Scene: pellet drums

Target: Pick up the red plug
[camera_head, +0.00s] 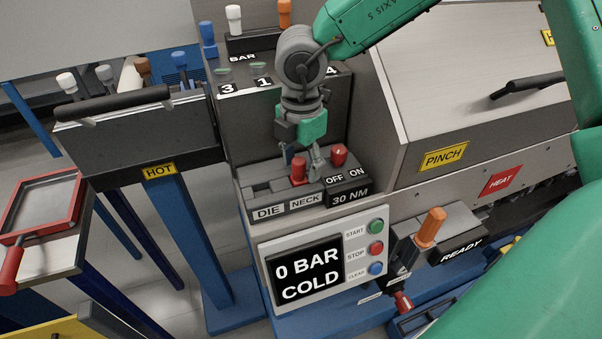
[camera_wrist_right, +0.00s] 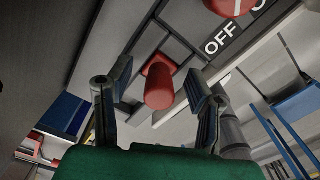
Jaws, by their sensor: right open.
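My right gripper (camera_head: 306,160) is right over the plug, pointing down, with a finger showing on the plug's right side. In the right wrist view the plug (camera_wrist_right: 159,88) shows between the two spread fingers of my open right gripper (camera_wrist_right: 160,80), with gaps on both sides. The far finger is mostly hidden in the head view. My left gripper is not in view.
A red knob (camera_head: 339,154) on the OFF/ON block is close on the right; it also shows in the wrist view (camera_wrist_right: 230,4). A screen panel (camera_head: 305,270) with buttons is in front. An orange-handled tool (camera_head: 431,228) stands by the READY block. A black-handled HOT box (camera_head: 135,130) is left.

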